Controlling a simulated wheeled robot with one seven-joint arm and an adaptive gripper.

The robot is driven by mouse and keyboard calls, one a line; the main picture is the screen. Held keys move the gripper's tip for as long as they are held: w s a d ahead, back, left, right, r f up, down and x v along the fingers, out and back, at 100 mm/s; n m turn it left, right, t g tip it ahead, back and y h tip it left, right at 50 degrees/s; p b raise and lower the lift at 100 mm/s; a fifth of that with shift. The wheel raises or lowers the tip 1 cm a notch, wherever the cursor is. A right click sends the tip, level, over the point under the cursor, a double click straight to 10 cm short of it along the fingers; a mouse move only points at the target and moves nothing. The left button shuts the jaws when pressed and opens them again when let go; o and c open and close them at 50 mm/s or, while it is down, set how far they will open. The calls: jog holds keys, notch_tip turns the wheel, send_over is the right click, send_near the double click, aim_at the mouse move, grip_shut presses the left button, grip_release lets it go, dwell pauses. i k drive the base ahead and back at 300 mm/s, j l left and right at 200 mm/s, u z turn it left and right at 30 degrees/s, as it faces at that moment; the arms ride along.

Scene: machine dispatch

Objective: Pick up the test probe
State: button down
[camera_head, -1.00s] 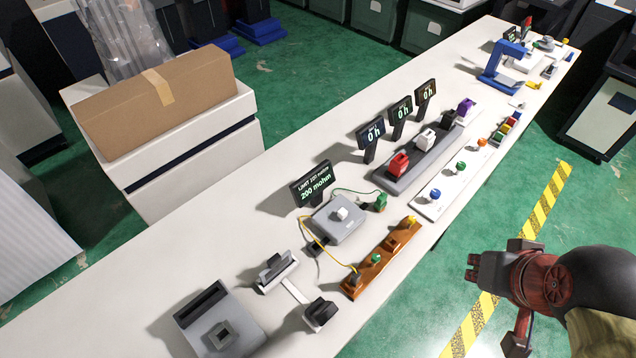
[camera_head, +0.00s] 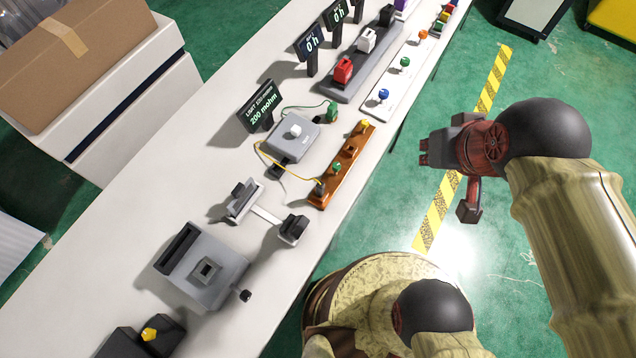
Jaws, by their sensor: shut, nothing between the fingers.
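A small grey meter box (camera_head: 293,138) lies on the white bench, with a display reading 200 mohm (camera_head: 258,107) behind it. A green cable runs from it to a green-topped piece (camera_head: 332,113) at its right. A yellow cable runs to a dark plug-like piece (camera_head: 319,188) on the near end of an orange-brown strip (camera_head: 343,170). I cannot tell which cable end is the test probe. My gripper (camera_head: 424,152) is shut and empty, off the bench's right side, apart from both pieces and pointing left toward the bench.
The strip also carries a green (camera_head: 337,167) and a yellow knob (camera_head: 364,126). A grey device (camera_head: 202,268) and a small black-and-white fixture (camera_head: 243,200) stand nearer. A dark rail (camera_head: 378,62) with coloured blocks lies farther up. Green floor with yellow-striped tape (camera_head: 437,215) is beside the bench.

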aim_at(320, 189)
jog(key=k+j+u, duration=0.35)
jog(key=k, duration=0.2)
jog(key=k+j+u, duration=0.35)
jog(key=j, duration=0.25)
jog(key=k, duration=0.1)
